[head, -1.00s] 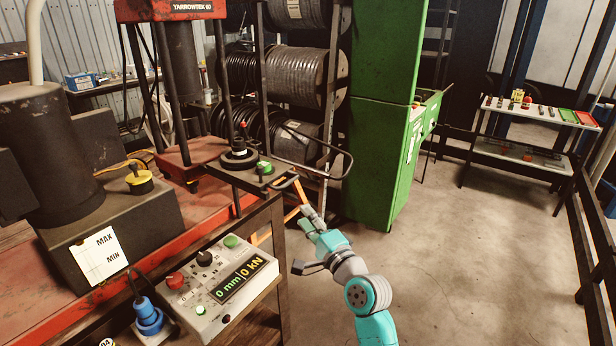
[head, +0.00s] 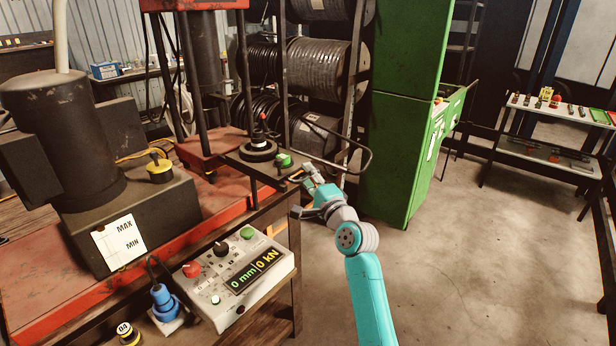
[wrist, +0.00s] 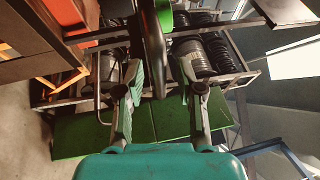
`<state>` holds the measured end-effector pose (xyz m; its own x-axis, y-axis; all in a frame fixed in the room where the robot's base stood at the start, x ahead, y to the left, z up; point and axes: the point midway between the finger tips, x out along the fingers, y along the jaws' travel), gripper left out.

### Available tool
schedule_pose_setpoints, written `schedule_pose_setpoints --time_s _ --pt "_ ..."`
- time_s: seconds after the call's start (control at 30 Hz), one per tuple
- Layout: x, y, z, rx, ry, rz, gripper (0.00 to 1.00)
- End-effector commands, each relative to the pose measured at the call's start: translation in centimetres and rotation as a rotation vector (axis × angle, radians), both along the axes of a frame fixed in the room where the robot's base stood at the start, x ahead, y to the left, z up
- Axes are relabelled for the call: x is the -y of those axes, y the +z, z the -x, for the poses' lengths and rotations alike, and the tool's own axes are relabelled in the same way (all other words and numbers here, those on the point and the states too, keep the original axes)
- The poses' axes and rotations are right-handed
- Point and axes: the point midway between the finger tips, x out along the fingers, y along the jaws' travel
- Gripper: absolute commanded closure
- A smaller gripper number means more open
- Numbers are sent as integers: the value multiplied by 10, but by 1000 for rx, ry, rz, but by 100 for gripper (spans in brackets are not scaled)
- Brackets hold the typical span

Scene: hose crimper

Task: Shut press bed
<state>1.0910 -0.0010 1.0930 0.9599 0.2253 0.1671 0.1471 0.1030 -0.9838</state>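The press bed (head: 262,175) is a dark plate sticking out from the red press, with a black round die (head: 258,151) and a green-topped piece (head: 284,160) on it. A dark bar handle loops out at its right end. My gripper (head: 305,178) is at that outer end, close to the handle. In the wrist view my gripper (wrist: 160,78) is open, its two fingers apart. A dark curved bar (wrist: 152,45) reaches down between the fingers, with clear gaps on both sides.
The control box (head: 238,275) reads 0 mm and 0 kN and sits in front of the bed, left of my arm. A green cabinet (head: 402,110) stands behind my gripper. Cable reels (head: 325,72) are behind the bed. Open floor (head: 450,260) lies to the right.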

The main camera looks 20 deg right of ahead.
Motion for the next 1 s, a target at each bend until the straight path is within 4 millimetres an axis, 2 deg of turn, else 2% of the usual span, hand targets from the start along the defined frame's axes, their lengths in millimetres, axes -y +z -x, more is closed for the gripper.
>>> schedule_pose_setpoints --time_s 0.33,0.47,0.5,0.77,1.0 --pt "-1 0 -3 0 0 0 63" --pt "-1 0 -3 0 0 0 95" --pt "-1 0 -3 0 0 0 100" --pt "-2 0 -4 -1 0 0 100" --pt "-22 1 -33 0 2 -2 100"
